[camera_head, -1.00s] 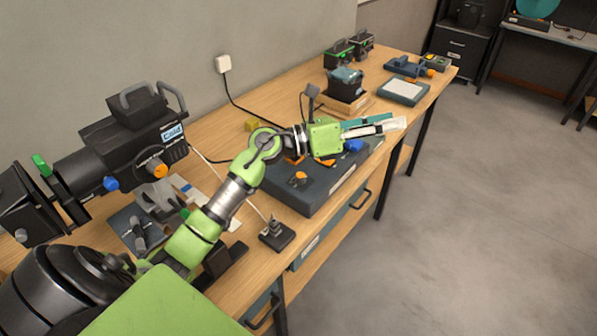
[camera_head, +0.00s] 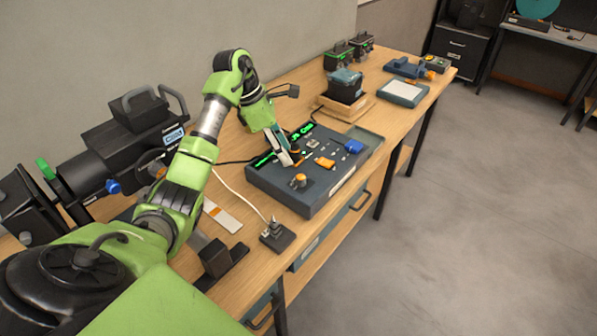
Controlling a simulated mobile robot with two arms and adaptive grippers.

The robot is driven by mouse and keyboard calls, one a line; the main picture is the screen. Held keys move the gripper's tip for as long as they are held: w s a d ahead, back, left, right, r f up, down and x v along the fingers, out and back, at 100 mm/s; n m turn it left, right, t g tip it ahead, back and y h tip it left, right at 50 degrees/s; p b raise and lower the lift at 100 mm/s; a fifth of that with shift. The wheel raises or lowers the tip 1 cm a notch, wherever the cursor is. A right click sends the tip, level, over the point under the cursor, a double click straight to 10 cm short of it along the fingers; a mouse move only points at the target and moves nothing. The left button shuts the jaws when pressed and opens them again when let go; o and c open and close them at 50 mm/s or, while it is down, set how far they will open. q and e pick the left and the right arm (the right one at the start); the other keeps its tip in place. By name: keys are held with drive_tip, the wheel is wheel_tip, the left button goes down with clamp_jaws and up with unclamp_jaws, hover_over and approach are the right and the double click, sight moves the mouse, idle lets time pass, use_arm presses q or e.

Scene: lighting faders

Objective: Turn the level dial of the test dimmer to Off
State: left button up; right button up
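A dark blue-grey control console (camera_head: 268,184) lies on the wooden bench, with green lit displays along its back. I take it to be the test dimmer, but cannot read a label. A round orange-topped knob (camera_head: 299,181) stands near its front left; its pointer setting is too small to read. My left gripper (camera_head: 288,160) points down over the left middle of the console, behind that knob. Its tips are close beside another orange part (camera_head: 297,159), partly hidden; I cannot tell whether they touch it. The finger gap is unclear. My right gripper is out of view.
An orange slider cap (camera_head: 325,162) and a blue cap (camera_head: 353,146) are also on the console. A small black switch box (camera_head: 277,235) with a cable sits in front. A large black lamp (camera_head: 120,150) stands at left. Boxes and a tray (camera_head: 403,91) are farther back.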

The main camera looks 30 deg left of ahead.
sight(300, 177)
use_arm(q)
drive_tip(key=p+x, duration=0.2)
drive_tip(key=x, duration=0.7)
drive_tip(key=shift+w+d+f+p, duration=0.15)
drive_tip(key=shift+p, duration=0.15)
drive_tip(key=shift+w+d+f, duration=0.1)
drive_tip(key=shift+f, duration=0.4)
clamp_jaws()
